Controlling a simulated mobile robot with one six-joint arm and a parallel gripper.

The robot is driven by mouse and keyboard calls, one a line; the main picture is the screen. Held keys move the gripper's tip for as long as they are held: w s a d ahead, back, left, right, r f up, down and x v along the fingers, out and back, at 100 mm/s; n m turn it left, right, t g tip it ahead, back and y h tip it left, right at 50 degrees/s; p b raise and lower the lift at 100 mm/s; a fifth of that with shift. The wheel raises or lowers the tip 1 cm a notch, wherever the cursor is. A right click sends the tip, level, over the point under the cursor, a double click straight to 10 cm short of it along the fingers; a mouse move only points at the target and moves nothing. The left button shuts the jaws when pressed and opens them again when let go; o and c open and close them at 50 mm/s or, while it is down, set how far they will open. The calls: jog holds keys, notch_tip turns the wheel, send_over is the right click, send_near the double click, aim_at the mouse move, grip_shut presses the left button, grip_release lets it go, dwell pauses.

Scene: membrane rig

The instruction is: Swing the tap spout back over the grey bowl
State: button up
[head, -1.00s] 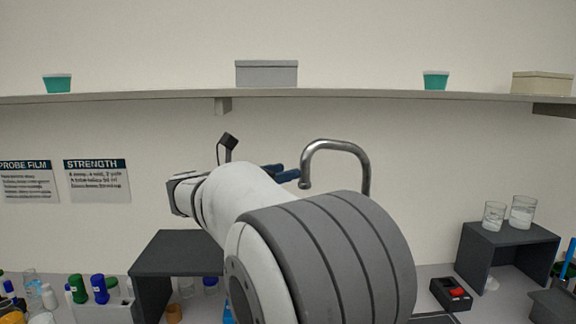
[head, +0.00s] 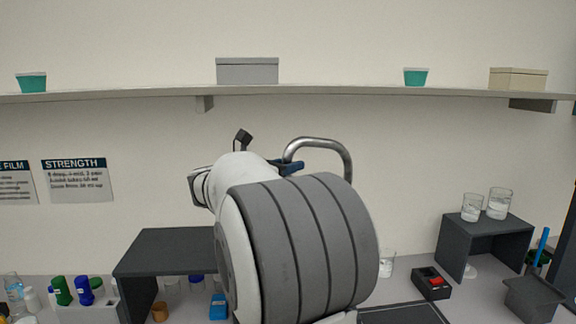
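The metal tap spout (head: 318,141) arches against the back wall at the middle of the head view. Its upright is at the right and its outlet end is at the left. My gripper (head: 288,167) has dark blue fingers and is at the outlet end, overlapping it in the picture. I cannot tell whether they touch, or whether the fingers are open or shut, as my wrist and arm hide most of them. The lower part of the tap is hidden behind my arm. The grey bowl is not visible.
A dark stand (head: 165,247) is left of my arm, with small vessels under it. Another dark stand (head: 490,237) at the right carries two glasses. A black box with a red button (head: 432,283) and a glass (head: 387,263) are right of my arm. A shelf (head: 330,92) runs above.

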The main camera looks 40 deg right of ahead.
grip_shut()
